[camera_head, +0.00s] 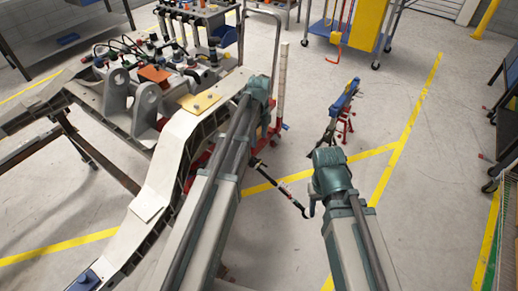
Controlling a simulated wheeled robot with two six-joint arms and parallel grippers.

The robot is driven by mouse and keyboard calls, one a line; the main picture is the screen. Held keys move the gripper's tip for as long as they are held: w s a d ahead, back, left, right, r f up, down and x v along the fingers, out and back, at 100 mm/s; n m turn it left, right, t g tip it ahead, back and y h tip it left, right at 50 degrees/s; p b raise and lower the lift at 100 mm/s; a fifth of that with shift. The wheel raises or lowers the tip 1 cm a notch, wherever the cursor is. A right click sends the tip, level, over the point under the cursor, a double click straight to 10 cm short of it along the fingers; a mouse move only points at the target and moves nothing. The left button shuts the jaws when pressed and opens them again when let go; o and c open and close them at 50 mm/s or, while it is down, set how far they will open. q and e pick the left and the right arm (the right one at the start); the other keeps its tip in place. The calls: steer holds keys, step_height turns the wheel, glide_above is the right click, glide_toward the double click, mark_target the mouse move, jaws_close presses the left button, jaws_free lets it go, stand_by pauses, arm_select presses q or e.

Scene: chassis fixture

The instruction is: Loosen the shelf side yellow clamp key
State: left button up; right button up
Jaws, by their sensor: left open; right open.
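The white chassis rail (185,130) runs down the left half of the head view on its fixture. A pale yellow plate (200,103) with small bolts sits on top of it. I cannot make out a yellow clamp key for certain. My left gripper (259,90) is at the end of the arm reaching up the middle, right of the rail and near red fixture parts. Its fingers are mostly hidden by the wrist. My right gripper (329,162) is further right, over open floor and apart from the rail. Neither gripper visibly holds anything.
A dark rod with red marks (283,187) slants between my arms. A blue stand with red parts (346,98) is beyond my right gripper. A yellow and blue cart (367,22) stands at the back. Shelving (505,110) lines the right edge.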

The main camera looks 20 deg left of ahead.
mark_target(259, 164)
arm_select(q)
steer(key=shift+f+b, duration=6.95)
steer(key=shift+f, duration=0.05)
steer(key=shift+r, duration=0.1)
steer(key=shift+c, duration=0.3)
jaws_close()
